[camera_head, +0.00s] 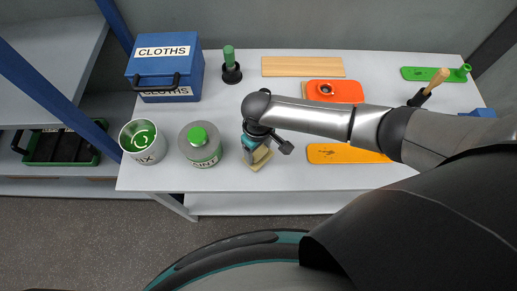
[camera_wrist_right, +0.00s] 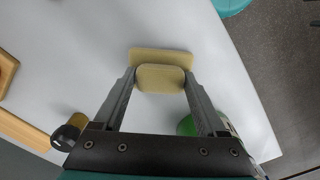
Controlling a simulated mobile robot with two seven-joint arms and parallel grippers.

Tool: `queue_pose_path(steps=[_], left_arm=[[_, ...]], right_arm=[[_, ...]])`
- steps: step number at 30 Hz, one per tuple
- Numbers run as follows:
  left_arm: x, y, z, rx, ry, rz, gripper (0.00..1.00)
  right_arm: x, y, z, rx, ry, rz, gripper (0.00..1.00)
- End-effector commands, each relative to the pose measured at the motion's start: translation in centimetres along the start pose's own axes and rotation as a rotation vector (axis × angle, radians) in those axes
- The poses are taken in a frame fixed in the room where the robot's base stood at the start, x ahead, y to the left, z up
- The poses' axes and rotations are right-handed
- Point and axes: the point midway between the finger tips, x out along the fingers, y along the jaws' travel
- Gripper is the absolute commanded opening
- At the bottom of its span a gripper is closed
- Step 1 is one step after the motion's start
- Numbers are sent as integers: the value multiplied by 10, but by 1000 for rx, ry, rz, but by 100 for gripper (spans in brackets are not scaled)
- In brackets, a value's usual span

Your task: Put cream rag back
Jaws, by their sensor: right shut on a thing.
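The cream rag (camera_head: 262,161) is at the front of the grey table, right of the green-lidded tin. My right gripper (camera_head: 257,148) reaches down over it. In the right wrist view the two fingers of this gripper (camera_wrist_right: 160,82) close on the sides of a cream piece (camera_wrist_right: 161,78). A second cream piece (camera_wrist_right: 172,57) shows just beyond it; I cannot tell if it is part of the same rag. The blue box labelled CLOTHS (camera_head: 160,65) stands at the table's back left, its lid down. My left gripper is not in view.
An open tin (camera_head: 142,146) and a green-lidded tin (camera_head: 200,145) stand left of the rag. A green-handled tool (camera_head: 230,66), wooden board (camera_head: 302,66), orange pad (camera_head: 335,91), yellow-orange board (camera_head: 340,153) and green board (camera_head: 432,74) occupy the table.

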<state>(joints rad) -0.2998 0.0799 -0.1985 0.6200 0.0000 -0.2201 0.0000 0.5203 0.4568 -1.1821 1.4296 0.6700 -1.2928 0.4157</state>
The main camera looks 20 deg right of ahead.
Motion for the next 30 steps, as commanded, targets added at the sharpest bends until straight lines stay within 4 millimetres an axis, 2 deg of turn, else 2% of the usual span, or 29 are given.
queue_pose_path(steps=[8,9,15,23,26,30], left_arm=[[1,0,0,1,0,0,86],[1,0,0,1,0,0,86],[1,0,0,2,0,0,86],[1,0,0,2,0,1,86],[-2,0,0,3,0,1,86],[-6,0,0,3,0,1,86]], right_arm=[[3,0,0,1,0,0,29],[3,0,0,1,0,0,76],[3,0,0,0,0,0,99],[2,0,0,0,0,0,100],[-4,0,0,0,1,-1,100],[-22,1,-1,0,3,-1,100]])
